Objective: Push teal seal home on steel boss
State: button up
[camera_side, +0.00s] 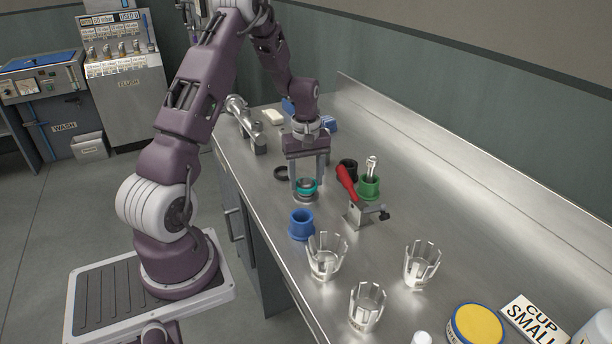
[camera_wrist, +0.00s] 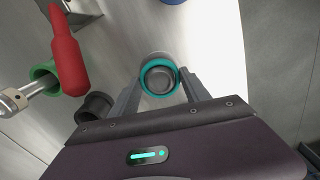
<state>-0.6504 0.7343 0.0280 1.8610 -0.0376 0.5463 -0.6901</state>
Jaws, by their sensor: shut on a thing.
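The teal seal (camera_side: 306,186) is a ring held between the two fingers of my gripper (camera_side: 307,182), which points down at the bench. In the wrist view the teal seal (camera_wrist: 178,70) shows as a ring between the fingertips of my gripper (camera_wrist: 160,82). The steel boss (camera_side: 306,197) is a round metal piece just under the seal in the side view. In the wrist view a grey round top (camera_wrist: 160,78) shows inside the ring. The seal appears around or right on top of the boss; whether it is fully seated I cannot tell.
A blue cup (camera_side: 301,225) stands in front. Clear slotted cups (camera_side: 326,256) stand nearer.

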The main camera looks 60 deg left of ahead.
jog(key=shift+f, duration=1)
jog(key=o, duration=1.4)
notch_tip(320, 180, up, 7)
jog(key=shift+d+r, duration=0.1)
jog(key=s+d+r+m+t, duration=0.2)
jog(key=d+r+m, duration=0.4)
jog(key=d+r, duration=0.65)
jog(key=s+d+r+m+t, duration=0.1)
jog(key=s+d+r+m, duration=0.2)
jog(key=s+d+m, duration=0.2)
jog(key=s+d+r+m+t, duration=0.2)
jog(key=s+d+m, duration=0.3)
jog(key=s+d, duration=0.3)
jog(key=s+r, duration=0.1)
jog(key=s, duration=0.3)
jog(key=shift+s+t, duration=0.2)
jog(key=shift+t, duration=0.1)
